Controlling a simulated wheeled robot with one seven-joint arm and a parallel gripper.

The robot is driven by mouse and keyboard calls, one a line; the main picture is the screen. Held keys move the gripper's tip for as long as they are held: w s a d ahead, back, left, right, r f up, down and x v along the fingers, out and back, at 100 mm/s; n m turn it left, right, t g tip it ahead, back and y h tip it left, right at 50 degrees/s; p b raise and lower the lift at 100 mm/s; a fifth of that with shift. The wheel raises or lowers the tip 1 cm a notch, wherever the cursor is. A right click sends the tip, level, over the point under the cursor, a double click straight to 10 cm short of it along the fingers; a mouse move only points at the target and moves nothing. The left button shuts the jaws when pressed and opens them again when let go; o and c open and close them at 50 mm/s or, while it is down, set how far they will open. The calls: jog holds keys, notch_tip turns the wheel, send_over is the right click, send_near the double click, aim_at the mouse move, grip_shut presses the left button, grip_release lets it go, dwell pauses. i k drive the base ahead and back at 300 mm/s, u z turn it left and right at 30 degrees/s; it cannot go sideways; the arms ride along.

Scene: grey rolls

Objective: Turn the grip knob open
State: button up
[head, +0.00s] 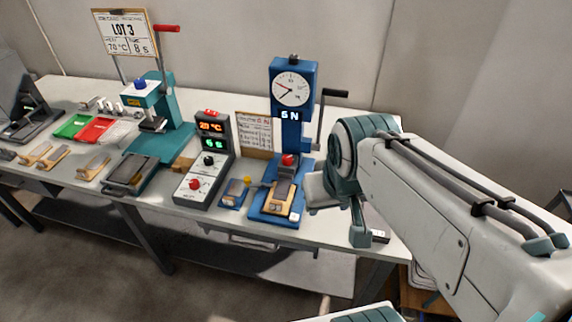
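A blue test stand (306,135) with a round dial and a "6 N" display stands right of the table's middle. A red knob (288,160) sits on a grey clamp block low on its front; this looks like the grip knob. Its turn position is too small to read. A dark strip on a tan piece (281,197) lies below the knob on the blue base. My gripper (322,193) is just right of the stand, near the knob's height in the picture and apart from the knob. My wrist hides part of it, and its fingers do not show clearly.
A control box (203,165) with red and green displays and its own knobs stands left of the stand. A small blue block with a yellow knob (246,181) is between them. A crank handle (334,93) sticks out at the stand's right. A teal press (172,118) stands farther left.

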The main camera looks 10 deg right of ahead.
aim_at(287, 159)
jog(key=z, duration=0.05)
jog(key=k, duration=0.5)
jog(key=u, duration=1.7)
jog(key=i, duration=1.15)
jog(key=z, duration=1.95)
